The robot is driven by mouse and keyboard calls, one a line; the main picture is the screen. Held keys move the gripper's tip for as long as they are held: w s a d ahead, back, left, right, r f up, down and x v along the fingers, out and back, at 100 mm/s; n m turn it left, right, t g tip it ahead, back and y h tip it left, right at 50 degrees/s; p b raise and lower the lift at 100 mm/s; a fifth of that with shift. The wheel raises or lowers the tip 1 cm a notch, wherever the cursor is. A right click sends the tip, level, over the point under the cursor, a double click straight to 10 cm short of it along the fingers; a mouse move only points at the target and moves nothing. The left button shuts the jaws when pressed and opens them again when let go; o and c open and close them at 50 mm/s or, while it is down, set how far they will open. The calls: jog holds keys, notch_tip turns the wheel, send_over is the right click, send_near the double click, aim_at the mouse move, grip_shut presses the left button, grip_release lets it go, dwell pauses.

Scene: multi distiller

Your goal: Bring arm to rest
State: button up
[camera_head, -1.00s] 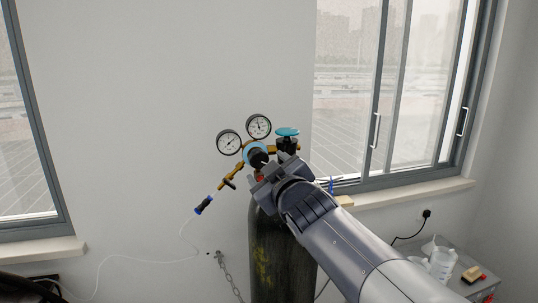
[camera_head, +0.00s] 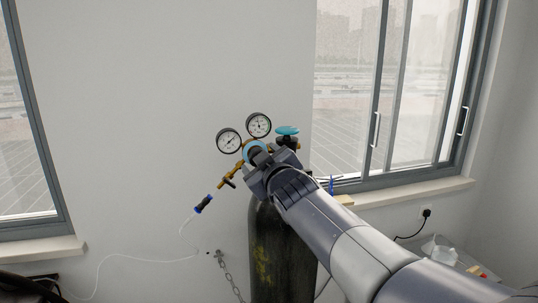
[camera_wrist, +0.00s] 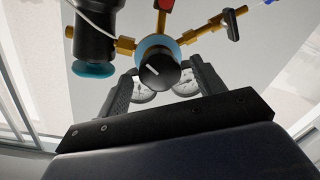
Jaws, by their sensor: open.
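My gripper (camera_head: 259,160) is at the regulator on top of the dark gas cylinder (camera_head: 268,255). In the wrist view, its two black fingers (camera_wrist: 162,76) are apart, one on each side of a black knob (camera_wrist: 160,70) with a white mark. The knob sits on a blue-ringed brass regulator body (camera_wrist: 158,43). I cannot tell whether the fingers touch the knob. Two round gauges (camera_head: 243,132) stand above the regulator in the head view. My gripper and arm hide part of the regulator and cylinder top.
A teal valve handwheel (camera_head: 287,131) is close beside my gripper. A blue-and-black hose connector (camera_head: 204,203) hangs at the left, with a thin white tube below. A chain (camera_head: 229,273) is beside the cylinder. Windows and sills flank the wall. A side table with items is at right.

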jog(key=s+d+m+p, duration=0.3)
jog(key=s+m, duration=0.4)
jog(key=s, duration=0.1)
jog(key=shift+s, duration=0.25)
dwell(0.5)
jog(key=shift+d, duration=0.2)
